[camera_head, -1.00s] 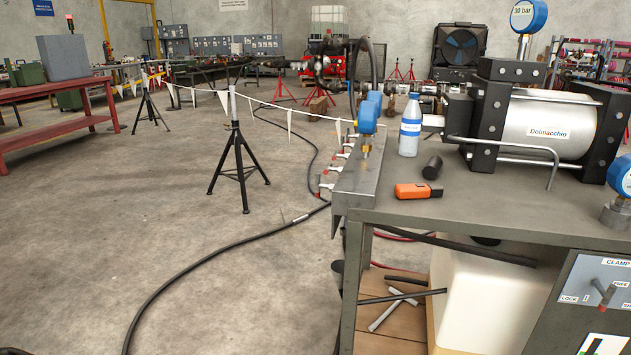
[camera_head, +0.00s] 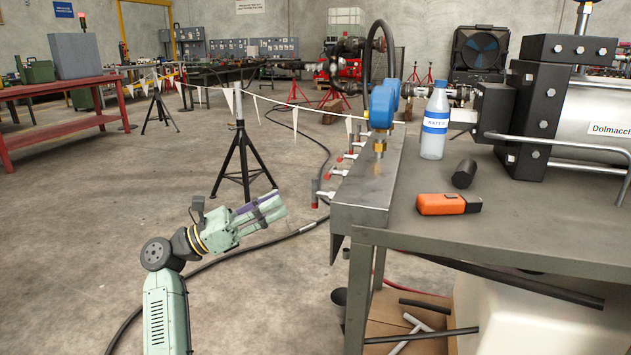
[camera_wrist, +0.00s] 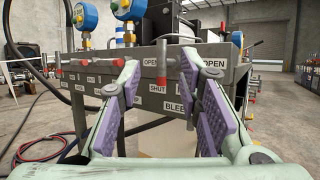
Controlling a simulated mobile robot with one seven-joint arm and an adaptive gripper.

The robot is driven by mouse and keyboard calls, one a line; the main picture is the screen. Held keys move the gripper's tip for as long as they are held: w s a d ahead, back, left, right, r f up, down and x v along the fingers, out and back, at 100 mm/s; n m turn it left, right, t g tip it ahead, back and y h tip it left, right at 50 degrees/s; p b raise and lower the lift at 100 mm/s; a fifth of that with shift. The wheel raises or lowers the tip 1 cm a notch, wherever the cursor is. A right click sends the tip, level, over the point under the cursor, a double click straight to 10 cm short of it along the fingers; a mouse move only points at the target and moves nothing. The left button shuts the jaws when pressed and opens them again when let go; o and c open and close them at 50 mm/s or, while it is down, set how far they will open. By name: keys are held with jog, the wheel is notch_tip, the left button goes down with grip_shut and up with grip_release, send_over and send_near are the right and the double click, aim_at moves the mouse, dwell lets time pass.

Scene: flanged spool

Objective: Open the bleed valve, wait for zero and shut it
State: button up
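The BLEED label (camera_wrist: 175,106) is on the grey front face of the bench manifold in the wrist view, with OPEN and SHUT labels above it. Red-tipped valve levers (camera_head: 327,178) stick out from the manifold's left side.
Blue gauges (camera_head: 383,103) stand on the manifold. A bottle (camera_head: 434,125), a black cylinder (camera_head: 464,173) and an orange device (camera_head: 447,204) are on the bench (camera_head: 510,225). A black stand (camera_head: 243,160) holds a flag line. A black hose (camera_head: 250,245) crosses the floor.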

aim_at(315, 178)
jog(key=p+x, duration=0.2)
jog(key=x, duration=0.8)
jog(key=shift+s+d+r, duration=0.15)
jog(key=shift+r, duration=0.1)
grip_shut()
